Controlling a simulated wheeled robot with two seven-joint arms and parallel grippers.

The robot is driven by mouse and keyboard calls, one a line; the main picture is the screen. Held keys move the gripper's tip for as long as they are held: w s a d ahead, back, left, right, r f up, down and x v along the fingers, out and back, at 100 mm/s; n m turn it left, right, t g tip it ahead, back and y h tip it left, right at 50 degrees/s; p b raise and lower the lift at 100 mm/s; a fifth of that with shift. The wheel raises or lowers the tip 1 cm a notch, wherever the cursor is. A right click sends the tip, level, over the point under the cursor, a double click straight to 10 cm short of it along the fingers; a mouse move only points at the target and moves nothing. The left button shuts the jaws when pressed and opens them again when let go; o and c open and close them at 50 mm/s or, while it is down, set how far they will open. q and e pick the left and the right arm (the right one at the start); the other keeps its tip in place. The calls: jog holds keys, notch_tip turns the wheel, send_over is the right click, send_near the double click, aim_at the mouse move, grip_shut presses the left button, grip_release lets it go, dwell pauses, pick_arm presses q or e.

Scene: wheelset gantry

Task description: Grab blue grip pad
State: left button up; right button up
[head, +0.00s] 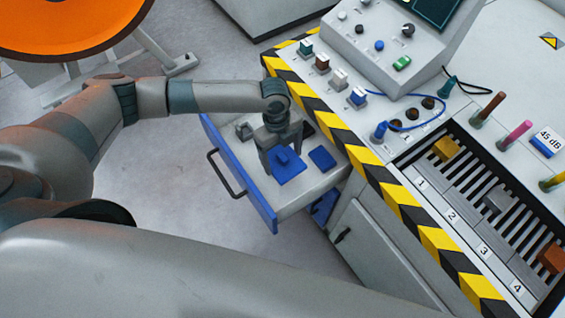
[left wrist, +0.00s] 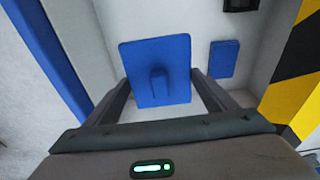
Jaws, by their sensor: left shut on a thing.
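The blue grip pad (head: 288,165) is a flat blue plate with a small raised knob, in the open drawer in the head view. My left gripper (head: 282,158) points down into the drawer and is shut on this pad. In the left wrist view the pad (left wrist: 156,60) sits between the two fingers (left wrist: 160,92), one at each side edge. I cannot tell whether the pad touches the drawer floor. My right gripper is not in view.
The drawer (head: 310,190) has a blue front. A smaller flat blue piece (head: 322,158) lies to the pad's right, and a grey part (head: 244,130) lies at the drawer's far left. The striped console edge (head: 365,160) rises close on the right.

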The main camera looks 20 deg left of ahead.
pick_arm(q)
jog(key=shift+r, duration=0.4)
